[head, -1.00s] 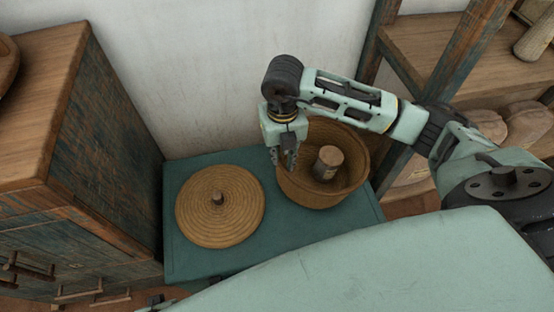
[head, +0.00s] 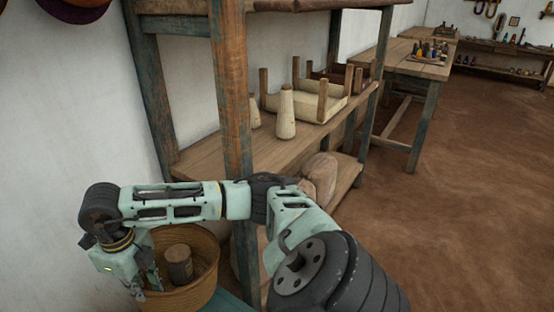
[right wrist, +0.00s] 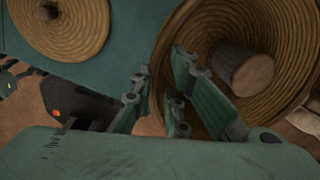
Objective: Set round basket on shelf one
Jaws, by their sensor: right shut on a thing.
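The round woven basket (head: 206,250) is at the lower left of the head view, upright, with a wooden cylinder (head: 180,266) standing inside. It also fills the upper right of the right wrist view (right wrist: 212,38). My right gripper (head: 148,284) points down at the basket's left side and is shut on its wall; in the right wrist view the fingers (right wrist: 160,88) lie on either side of the rim. A wooden shelf rack (head: 230,110) stands just right of the basket. I cannot tell which board is shelf one. At the wrist view's left edge, part of what looks like my left gripper (right wrist: 8,78) shows.
The rack's middle board (head: 205,158) holds pale cones (head: 286,112) and an upturned stool (head: 330,100); its left part is bare. Sacks (head: 320,178) lie on the lower board. A rack post stands close beside my right forearm. A round woven lid (right wrist: 62,22) lies on the teal tabletop (right wrist: 125,45).

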